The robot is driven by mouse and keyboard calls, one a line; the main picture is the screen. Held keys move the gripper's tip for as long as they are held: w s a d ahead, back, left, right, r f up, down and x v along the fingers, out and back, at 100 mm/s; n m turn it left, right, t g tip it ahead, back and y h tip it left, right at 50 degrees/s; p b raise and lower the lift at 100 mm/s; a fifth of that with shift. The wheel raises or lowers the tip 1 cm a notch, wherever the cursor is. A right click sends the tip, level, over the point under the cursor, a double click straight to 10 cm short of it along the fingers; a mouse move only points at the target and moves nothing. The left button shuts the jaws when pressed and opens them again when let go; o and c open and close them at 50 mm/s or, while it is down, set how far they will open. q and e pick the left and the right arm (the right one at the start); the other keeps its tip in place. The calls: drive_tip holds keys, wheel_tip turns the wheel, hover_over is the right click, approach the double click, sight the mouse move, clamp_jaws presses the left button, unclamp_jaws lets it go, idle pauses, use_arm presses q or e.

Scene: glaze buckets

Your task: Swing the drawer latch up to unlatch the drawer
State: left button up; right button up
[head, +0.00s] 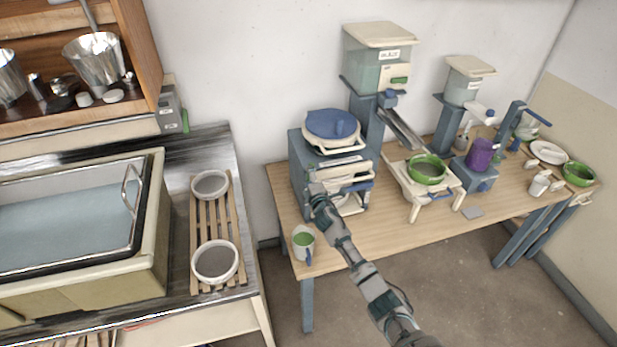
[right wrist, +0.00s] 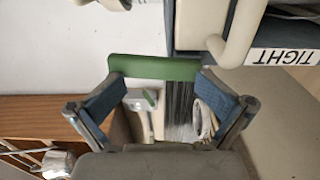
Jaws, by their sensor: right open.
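A blue cabinet (head: 297,170) with cream drawers (head: 345,169) stands at the left end of the wooden table in the head view. My right gripper (head: 318,190) is at the cabinet's front left, by the lower drawers. In the right wrist view my open right gripper (right wrist: 160,82) has its two fingers spread. A green bar (right wrist: 153,67) shows between the fingertips; I cannot tell whether it touches them. A cream curved handle (right wrist: 240,32) and an upside-down "TIGHT" label (right wrist: 284,57) lie to the upper right. I cannot make out the latch for certain. My left gripper is not in view.
A white mug with green inside (head: 303,241) stands near the table's left front corner, close to my right arm. A green bowl (head: 427,169) sits on a cream stand to the right.

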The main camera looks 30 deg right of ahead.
drive_tip(key=shift+s+a+r, duration=0.15)
drive_tip(key=shift+s+a, duration=0.2)
drive_tip(key=shift+a, duration=0.25)
drive_tip(key=v, duration=1.1)
drive_tip(key=shift+s, duration=0.4)
